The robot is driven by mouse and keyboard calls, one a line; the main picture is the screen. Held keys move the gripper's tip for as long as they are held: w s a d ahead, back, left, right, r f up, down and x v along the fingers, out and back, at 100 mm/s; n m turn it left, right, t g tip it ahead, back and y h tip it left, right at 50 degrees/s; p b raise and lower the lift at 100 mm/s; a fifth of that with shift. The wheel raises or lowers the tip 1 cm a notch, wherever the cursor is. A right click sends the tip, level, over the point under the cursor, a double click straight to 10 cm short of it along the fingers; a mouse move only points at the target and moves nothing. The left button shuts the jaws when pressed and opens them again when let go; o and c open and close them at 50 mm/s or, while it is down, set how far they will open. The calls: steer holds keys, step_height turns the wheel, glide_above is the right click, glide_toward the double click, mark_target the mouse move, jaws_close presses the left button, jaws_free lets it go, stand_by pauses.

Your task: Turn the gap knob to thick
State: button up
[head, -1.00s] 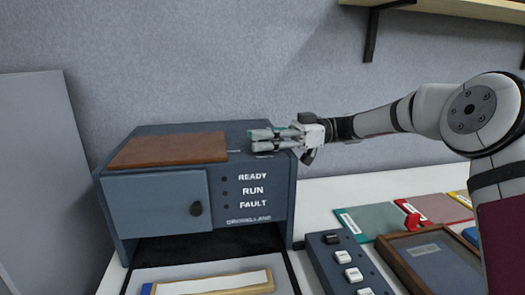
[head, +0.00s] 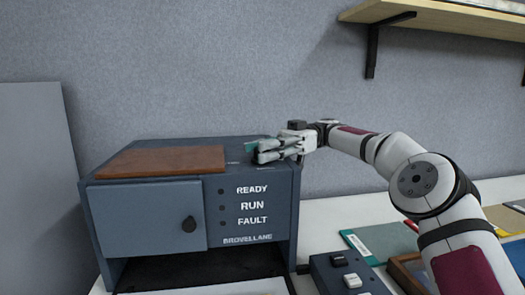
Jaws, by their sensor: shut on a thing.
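The dark blue-grey machine (head: 268,225) stands on the table against the wall, with READY, RUN and FAULT labels on its front. My gripper (head: 260,152) is over the right part of the machine's top, reaching in from the right. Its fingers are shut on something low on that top. The held thing is hidden by the fingers, so I cannot make out the gap knob or its setting. Small pale marks (head: 232,163) show on the top just left of the fingers.
A brown pad (head: 162,160) lies on the machine's top left. A dark round knob (head: 189,224) sits on the front door (head: 145,220). A button box (head: 345,275) and coloured folders (head: 375,245) lie to the right. A wall shelf (head: 440,12) hangs at upper right.

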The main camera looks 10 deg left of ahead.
steer(key=shift+f, duration=0.3)
steer(key=o, duration=1.2)
steer(key=shift+r, duration=0.2)
steer(key=shift+r+m+t+y+p, duration=0.1)
steer(key=shift+m+t+y+p, duration=0.2)
steer(key=shift+y+p, duration=0.1)
